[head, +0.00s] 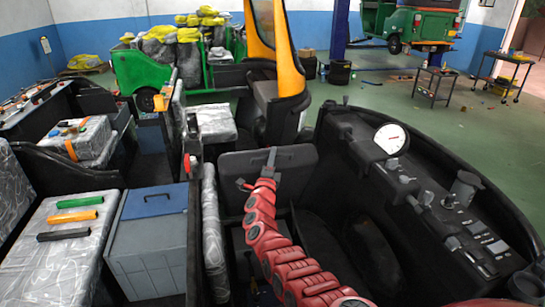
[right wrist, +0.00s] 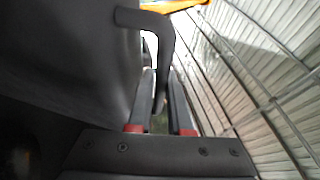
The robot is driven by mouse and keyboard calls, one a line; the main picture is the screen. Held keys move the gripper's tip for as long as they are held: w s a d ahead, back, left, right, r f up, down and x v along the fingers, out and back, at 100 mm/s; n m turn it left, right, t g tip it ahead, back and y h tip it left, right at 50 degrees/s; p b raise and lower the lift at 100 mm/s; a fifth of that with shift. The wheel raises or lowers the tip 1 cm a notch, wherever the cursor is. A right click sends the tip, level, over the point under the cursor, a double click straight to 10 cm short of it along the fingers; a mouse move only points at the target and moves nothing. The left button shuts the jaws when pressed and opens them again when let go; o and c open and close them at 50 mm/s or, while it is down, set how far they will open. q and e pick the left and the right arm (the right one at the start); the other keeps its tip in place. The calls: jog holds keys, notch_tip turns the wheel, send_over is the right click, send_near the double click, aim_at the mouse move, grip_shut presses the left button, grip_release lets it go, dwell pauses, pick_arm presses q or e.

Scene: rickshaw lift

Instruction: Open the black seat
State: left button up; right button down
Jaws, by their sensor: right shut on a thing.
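The black seat (head: 297,163) is a dark flat panel in the middle of the vehicle in the head view. It stands steeply tilted, with its broad face visible, and its lower part is partly hidden by my red right arm. In the right wrist view the seat (right wrist: 65,60) fills the left side as a dark surface. A dark bent handle (right wrist: 140,18) reaches from it between my fingers. My right gripper (head: 270,160) is at the seat's upper edge. In the right wrist view its fingers (right wrist: 161,85) are shut on the handle. My left gripper is not in view.
A dashboard with a white gauge (head: 390,138) and levers lies right of my arm. A grey box with a blue lid (head: 155,203) and a plastic-wrapped seat (head: 60,265) with colored bars are at left. A yellow frame (head: 288,60) rises behind. Open green floor lies beyond.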

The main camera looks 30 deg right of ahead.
jog(key=s+a+f+h+b, duration=0.1)
jog(key=s+f+b, duration=0.2)
jog(key=s, duration=0.2)
jog(key=shift+s+a+m+t, duration=0.2)
jog(key=shift+a+m+t, duration=0.1)
jog(key=shift+a, duration=0.05)
jog(key=shift+f, duration=0.1)
jog(key=c, duration=1.1)
grip_release()
jog(key=shift+w, duration=0.1)
jog(key=b+v, duration=0.3)
jog(key=v, duration=0.9)
jog(key=shift+d+b, duration=0.1)
jog(key=shift+b, duration=0.2)
